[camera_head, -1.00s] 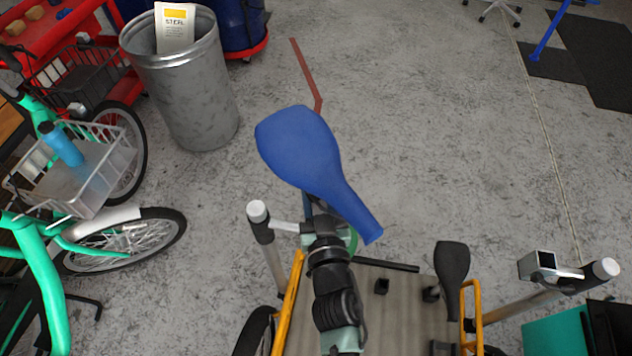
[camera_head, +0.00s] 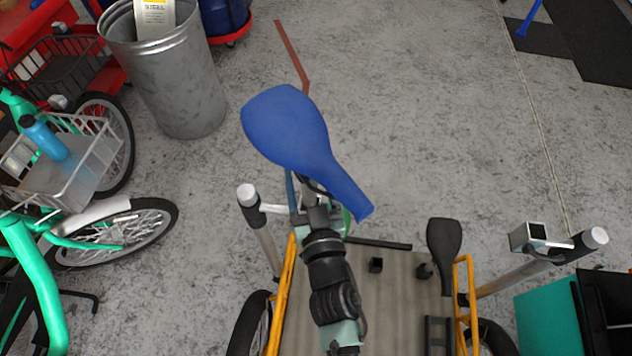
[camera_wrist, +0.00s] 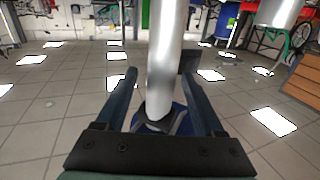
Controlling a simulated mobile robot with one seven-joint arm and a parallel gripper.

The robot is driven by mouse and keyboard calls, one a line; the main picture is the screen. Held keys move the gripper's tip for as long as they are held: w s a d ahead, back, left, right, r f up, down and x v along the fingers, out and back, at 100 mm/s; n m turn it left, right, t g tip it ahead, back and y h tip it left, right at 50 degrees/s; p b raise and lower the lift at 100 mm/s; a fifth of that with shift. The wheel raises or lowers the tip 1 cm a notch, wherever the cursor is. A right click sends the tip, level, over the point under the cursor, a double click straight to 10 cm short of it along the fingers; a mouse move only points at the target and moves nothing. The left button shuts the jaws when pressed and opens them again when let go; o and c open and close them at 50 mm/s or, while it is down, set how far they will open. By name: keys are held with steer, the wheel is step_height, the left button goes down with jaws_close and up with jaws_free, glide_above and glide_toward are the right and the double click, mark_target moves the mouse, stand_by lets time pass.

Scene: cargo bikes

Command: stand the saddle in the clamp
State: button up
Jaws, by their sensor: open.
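A large blue saddle (camera_head: 300,135) is above the front of my gripper in the head view. Its underside shows at the base of a silver post (camera_wrist: 167,60) in the wrist view. My gripper (camera_wrist: 159,78) is open, with one finger on each side of that post; I cannot tell whether they touch it. A square clamp (camera_head: 527,236) with a dark opening sits on an arm at the right. At the left, a similar arm (camera_head: 275,208) runs from a white-capped post towards the saddle. The saddle and my gripper hide its end and the post's lower end.
A wooden cargo bed (camera_head: 395,300) with yellow rails lies below, with a black saddle (camera_head: 443,245) at its right. White-capped posts stand at left (camera_head: 247,195) and right (camera_head: 594,238). A metal bin (camera_head: 175,80) and green bikes (camera_head: 35,270) are at left.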

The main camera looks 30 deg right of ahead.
steer(key=b+v, duration=0.2)
steer(key=v, duration=0.8)
steer(key=shift+s, duration=0.35)
steer(key=shift+a+r, duration=0.1)
